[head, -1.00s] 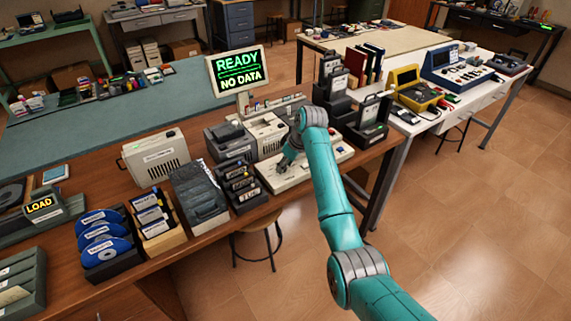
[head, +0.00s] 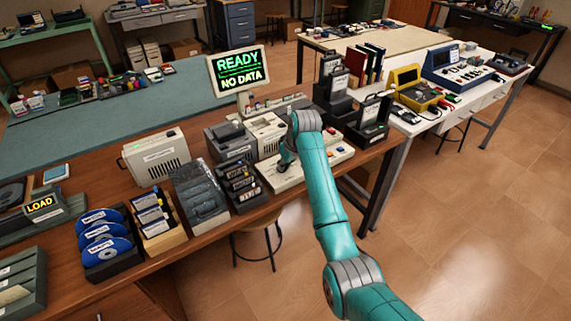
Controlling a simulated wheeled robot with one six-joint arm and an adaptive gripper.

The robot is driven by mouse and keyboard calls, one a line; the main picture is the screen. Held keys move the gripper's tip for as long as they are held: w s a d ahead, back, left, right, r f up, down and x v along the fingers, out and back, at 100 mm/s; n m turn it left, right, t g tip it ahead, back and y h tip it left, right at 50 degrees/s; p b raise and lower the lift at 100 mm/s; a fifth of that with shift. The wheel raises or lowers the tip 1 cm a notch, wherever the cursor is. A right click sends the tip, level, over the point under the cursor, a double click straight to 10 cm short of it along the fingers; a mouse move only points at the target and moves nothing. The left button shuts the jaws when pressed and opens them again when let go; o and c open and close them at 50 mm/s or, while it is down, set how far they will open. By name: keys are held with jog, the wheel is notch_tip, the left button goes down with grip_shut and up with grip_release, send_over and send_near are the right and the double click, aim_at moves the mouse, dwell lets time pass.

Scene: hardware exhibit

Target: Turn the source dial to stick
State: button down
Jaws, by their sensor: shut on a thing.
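The pale control panel (head: 318,164) lies on the wooden bench below the sign. My gripper (head: 284,168) points down at the left part of this panel, its fingers small and dark. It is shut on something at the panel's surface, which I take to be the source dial. The dial itself and its markings are hidden by my gripper and wrist.
Left of the panel stand a rack of dark cartridges (head: 240,185), a grey case (head: 200,195) and disc sleeves (head: 104,240). A beige drive unit (head: 267,135) is behind. Dark upright holders (head: 368,124) stand to the right. A stool (head: 262,226) is below the bench edge.

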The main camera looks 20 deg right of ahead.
jog(key=m+h, duration=0.1)
jog(key=m, duration=0.2)
jog(key=a+m+h, duration=0.1)
jog(key=m, duration=0.2)
jog(key=shift+h, duration=0.3)
jog(key=m, duration=0.2)
jog(key=m+h, duration=0.1)
jog(key=m, duration=0.1)
jog(key=m+h, duration=0.1)
jog(key=m, duration=0.1)
jog(key=shift+w+a+m+g, duration=0.1)
jog(key=shift+a+m+g, duration=0.2)
jog(key=shift+a+g, duration=0.1)
jog(key=c, duration=1.1)
grip_release()
jog(key=shift+c, duration=0.2)
jog(key=shift+r, duration=0.1)
jog(key=v, duration=1.1)
jog(key=shift+a+r, duration=0.2)
jog(key=shift+r, duration=0.15)
